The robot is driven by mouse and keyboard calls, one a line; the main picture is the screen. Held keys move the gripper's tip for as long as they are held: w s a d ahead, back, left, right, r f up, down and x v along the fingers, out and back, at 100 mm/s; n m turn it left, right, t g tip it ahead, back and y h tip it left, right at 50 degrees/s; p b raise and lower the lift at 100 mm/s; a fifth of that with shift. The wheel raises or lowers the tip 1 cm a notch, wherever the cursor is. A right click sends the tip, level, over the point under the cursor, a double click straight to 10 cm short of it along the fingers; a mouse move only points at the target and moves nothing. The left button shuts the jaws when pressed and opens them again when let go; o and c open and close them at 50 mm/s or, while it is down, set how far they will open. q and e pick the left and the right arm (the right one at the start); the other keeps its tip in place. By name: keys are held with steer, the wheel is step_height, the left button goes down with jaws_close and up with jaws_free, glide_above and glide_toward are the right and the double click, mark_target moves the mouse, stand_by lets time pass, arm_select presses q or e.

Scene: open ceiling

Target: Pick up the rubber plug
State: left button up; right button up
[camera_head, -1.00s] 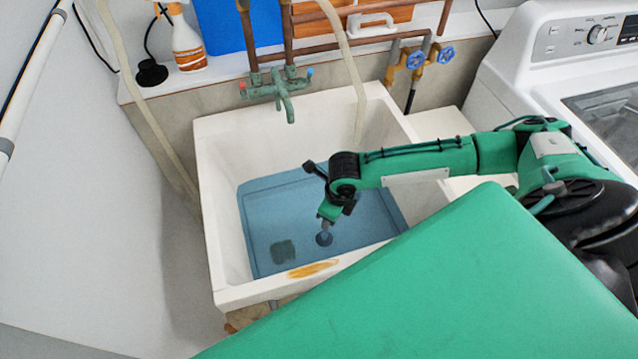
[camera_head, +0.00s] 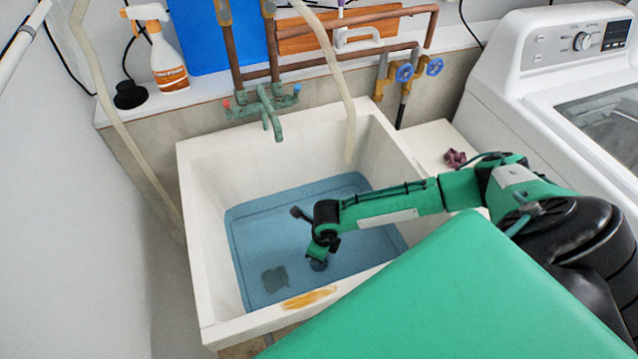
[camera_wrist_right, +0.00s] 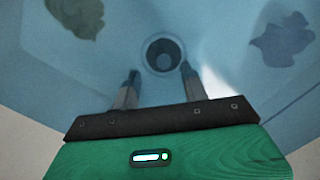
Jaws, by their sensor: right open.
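The round dark fitting at the drain (camera_wrist_right: 163,54), which looks like the rubber plug in its hole, sits on the floor of the sink under bluish water. I cannot clearly tell plug from drain ring. In the head view it (camera_head: 319,265) is partly covered by my gripper. My right gripper (camera_wrist_right: 160,73) is open and empty, reaching down into the sink (camera_head: 190,230). In the wrist view its two fingertips are on either side of the near edge of the round fitting. I cannot tell whether they touch it. My left gripper is not in view.
Dark patches (camera_wrist_right: 78,14) (camera_wrist_right: 281,39) lie in the basin on both sides. The tap (camera_head: 268,108) and a pale hose (camera_head: 343,80) hang over the back rim. A spray bottle (camera_head: 165,62) and a black round object (camera_head: 131,95) stand on the ledge. A washing machine (camera_head: 520,65) is at right.

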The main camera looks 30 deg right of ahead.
steer(key=shift+f, duration=0.4)
steer(key=shift+w+d+f+p, duration=0.1)
steer(key=shift+f+p, duration=0.1)
steer(key=shift+f, duration=0.9)
steer(key=shift+w+d+f+p, duration=0.1)
steer(key=shift+f+p, duration=0.05)
steer(key=shift+f, duration=0.95)
jaws_close()
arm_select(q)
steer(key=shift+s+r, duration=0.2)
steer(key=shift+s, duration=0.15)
arm_select(e)
steer(key=shift+r, duration=0.1)
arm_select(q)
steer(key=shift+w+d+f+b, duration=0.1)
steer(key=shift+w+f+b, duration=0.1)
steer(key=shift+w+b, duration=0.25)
arm_select(e)
step_height(320, 180, up, 20)
